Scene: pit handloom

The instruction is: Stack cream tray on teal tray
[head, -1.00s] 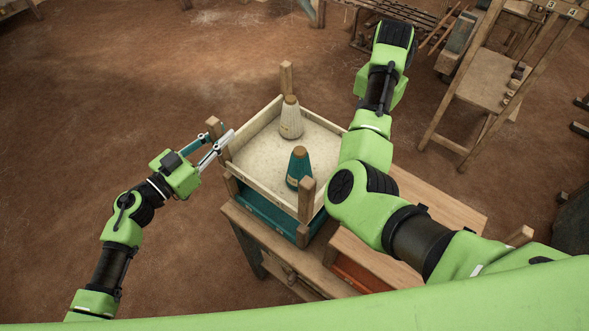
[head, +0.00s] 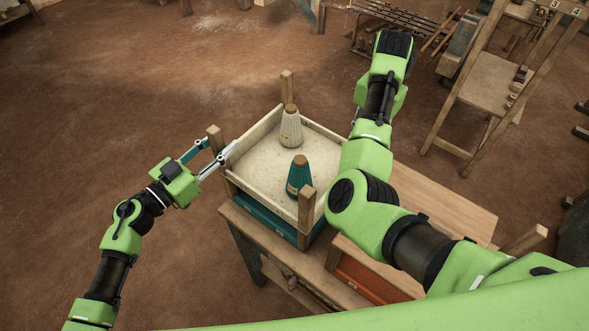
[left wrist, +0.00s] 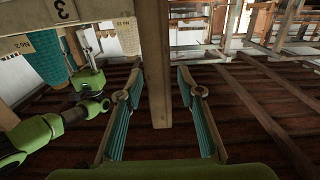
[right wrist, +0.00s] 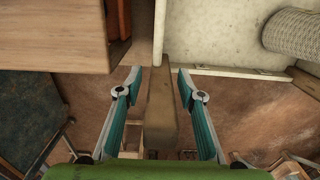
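The cream tray (head: 254,187) sits on top of the teal tray (head: 264,218) on the wooden table, with its corner posts upright. It carries a cream cone (head: 291,128) and a teal cone (head: 299,176). My left gripper (head: 221,144) is at the tray's left corner post (head: 214,136). In the left wrist view its fingers (left wrist: 160,68) stand apart on both sides of a post (left wrist: 157,60). My right gripper is hidden behind my right arm in the head view. In the right wrist view its fingers (right wrist: 159,73) stand apart around a post (right wrist: 160,115).
A wooden frame chair (head: 492,82) stands at the back right. The earth floor (head: 110,100) to the left is clear.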

